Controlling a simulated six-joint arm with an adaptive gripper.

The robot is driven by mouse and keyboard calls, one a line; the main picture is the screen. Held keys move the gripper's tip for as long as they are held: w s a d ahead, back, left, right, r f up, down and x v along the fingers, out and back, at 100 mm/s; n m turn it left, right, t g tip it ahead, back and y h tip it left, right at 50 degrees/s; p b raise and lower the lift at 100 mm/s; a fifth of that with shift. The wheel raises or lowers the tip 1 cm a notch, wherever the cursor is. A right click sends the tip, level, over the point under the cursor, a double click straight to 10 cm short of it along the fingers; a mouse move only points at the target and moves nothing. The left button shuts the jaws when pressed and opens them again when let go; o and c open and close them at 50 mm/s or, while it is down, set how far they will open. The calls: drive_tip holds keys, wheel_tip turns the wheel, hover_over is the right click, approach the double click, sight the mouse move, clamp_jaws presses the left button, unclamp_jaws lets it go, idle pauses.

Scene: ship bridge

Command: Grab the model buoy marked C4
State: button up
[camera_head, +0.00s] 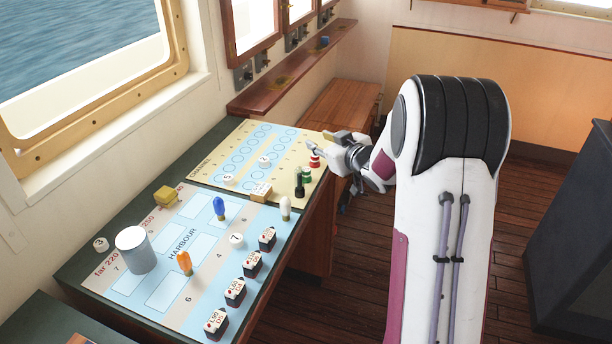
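Small model buoys stand at the right end of the chart board (232,150). A red one (315,161) is just below my gripper, a green one (305,175) is nearer, and a black one (299,190) is nearer still. Their markings are too small to read, so I cannot tell which is C4. My gripper (318,146) is over the board's right edge by the red buoy, its fingers pointing left. I cannot tell whether it touches anything or how far its fingers are apart.
Several black-and-white labelled blocks (235,291) line the harbour chart's right edge. Open floor (360,262) lies right.

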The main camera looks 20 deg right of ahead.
drive_tip(key=y, duration=0.2)
hover_over(310, 174)
drive_tip(key=s+d, duration=0.3)
wheel_tip(310, 174, down, 6)
drive_tip(key=r, duration=0.1)
wheel_tip(310, 174, down, 8)
drive_tip(key=s+n+t+y, duration=0.1)
drive_tip(key=s+y, duration=0.1)
drive_tip(key=y, duration=0.2)
drive_tip(key=shift+s+a+n, duration=0.15)
drive_tip(key=shift+s+n, duration=0.15)
drive_tip(key=shift+s, duration=0.05)
drive_tip(key=shift+x, duration=1.3)
drive_tip(key=shift+r, duration=0.1)
drive_tip(key=shift+r+x, duration=0.1)
drive_tip(key=shift+x, duration=1.2)
drive_tip(key=shift+r+x, duration=0.15)
drive_tip(key=shift+x, duration=1.15)
drive_tip(key=shift+s+a+f, duration=0.1)
drive_tip(key=shift+a+f, duration=0.05)
drive_tip(key=c, duration=0.6)
